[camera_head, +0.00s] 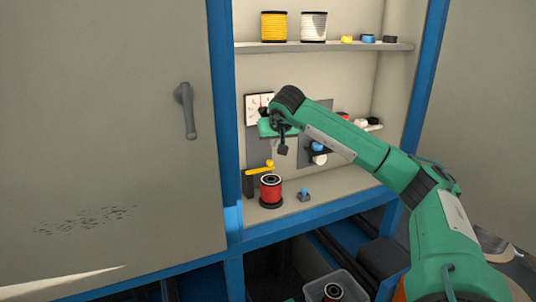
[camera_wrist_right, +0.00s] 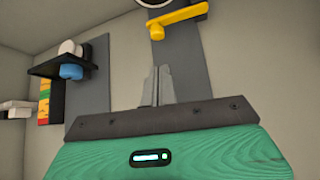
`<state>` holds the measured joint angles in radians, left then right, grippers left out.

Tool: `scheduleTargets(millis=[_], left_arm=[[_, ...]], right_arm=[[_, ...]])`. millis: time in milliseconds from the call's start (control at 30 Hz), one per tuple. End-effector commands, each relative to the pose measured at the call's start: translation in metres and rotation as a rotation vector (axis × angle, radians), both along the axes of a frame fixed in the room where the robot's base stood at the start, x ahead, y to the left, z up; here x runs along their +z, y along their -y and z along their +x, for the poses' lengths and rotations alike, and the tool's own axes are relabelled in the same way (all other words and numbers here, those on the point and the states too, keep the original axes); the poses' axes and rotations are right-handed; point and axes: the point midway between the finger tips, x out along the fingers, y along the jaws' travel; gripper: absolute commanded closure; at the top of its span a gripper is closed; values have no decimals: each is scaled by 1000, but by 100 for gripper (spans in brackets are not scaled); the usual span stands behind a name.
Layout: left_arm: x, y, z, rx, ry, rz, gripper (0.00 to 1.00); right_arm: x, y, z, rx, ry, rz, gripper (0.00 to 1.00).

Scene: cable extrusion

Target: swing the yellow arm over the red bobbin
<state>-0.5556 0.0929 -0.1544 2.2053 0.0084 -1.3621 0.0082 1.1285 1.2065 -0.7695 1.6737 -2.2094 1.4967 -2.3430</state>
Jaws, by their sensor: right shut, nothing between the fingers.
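The red bobbin (camera_head: 271,191) stands upright on the lower shelf of the cabinet. The yellow arm (camera_head: 257,171) is a short bar with a round knob at its right end, on a dark post left of and behind the bobbin. In the head view it shows just above the bobbin's top left. The yellow arm also shows at the top of the right wrist view (camera_wrist_right: 180,18). My right gripper (camera_head: 283,149) is above the yellow arm and bobbin, apart from both. Its fingers (camera_wrist_right: 155,86) are shut and empty. My left gripper is out of view.
Yellow (camera_head: 274,27) and white (camera_head: 313,27) spools stand on the upper shelf (camera_head: 330,47). A dial (camera_head: 255,107) and a bracket with blue and white knobs (camera_head: 318,148) are on the back wall. A small blue piece (camera_head: 304,194) sits right of the bobbin. A closed door (camera_head: 110,130) is left.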

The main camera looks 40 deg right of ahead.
Motion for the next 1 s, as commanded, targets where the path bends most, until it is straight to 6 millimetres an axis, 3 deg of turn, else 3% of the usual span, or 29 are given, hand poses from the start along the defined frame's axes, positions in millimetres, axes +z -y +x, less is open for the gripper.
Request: scheduleTargets(millis=[167,600,1000], left_arm=[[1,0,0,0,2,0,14],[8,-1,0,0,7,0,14],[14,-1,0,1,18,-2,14]], right_arm=[[-11,4,7,0,-3,1,100],[-68,26,48,0,-2,3,100],[-78,31,55,1,0,-1,100]])
